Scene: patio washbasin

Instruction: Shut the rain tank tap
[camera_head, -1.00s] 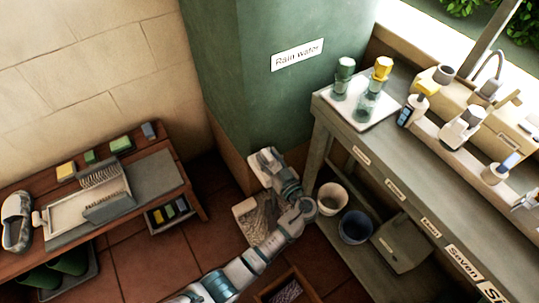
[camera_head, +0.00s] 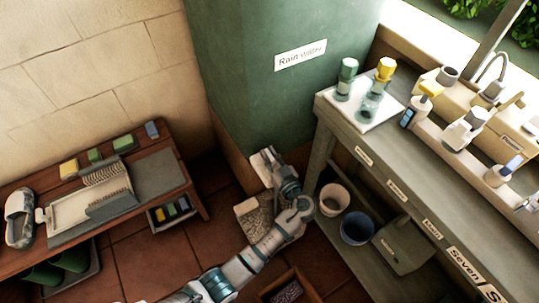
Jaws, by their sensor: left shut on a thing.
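The green rain tank (camera_head: 265,90) stands in the middle of the head view, with a white "Rain water" label (camera_head: 300,55) on its front. My left arm reaches up from the bottom. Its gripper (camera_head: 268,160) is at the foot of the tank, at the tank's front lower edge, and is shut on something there. The tap itself is hidden behind the gripper and wrist, so its handle position cannot be told. My right gripper is not in view.
A tray (camera_head: 247,207) lies on the floor below my left gripper. A white bucket (camera_head: 333,199) and a dark blue bucket (camera_head: 357,228) stand close to its right, under the washbasin counter (camera_head: 375,160). A wooden bench (camera_head: 190,205) with brushes is at left.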

